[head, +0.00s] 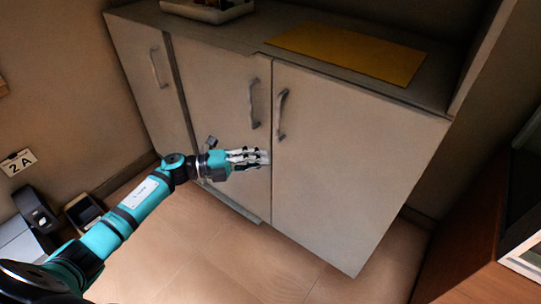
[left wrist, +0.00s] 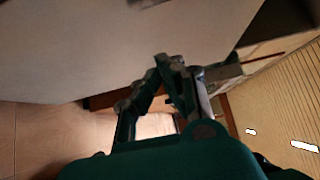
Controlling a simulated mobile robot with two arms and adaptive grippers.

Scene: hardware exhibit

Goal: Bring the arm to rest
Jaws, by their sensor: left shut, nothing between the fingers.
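My left arm (head: 135,205) reaches in from the lower left of the head view, in teal and black. My left gripper (head: 265,157) is shut and empty, in front of the cabinet doors and below their handles. I cannot tell whether it touches a door. In the left wrist view the fingers (left wrist: 170,65) meet at the tips, with a pale cabinet surface (left wrist: 110,40) beyond them. My right gripper is not in view.
The cabinet's right door (head: 350,150) stands slightly proud of its neighbour. A yellow mat (head: 348,53) and a tray (head: 207,14) lie on top. Small dark bins (head: 84,212) stand at the left wall. A wooden unit (head: 470,235) is at right. Tiled floor (head: 240,265) is clear.

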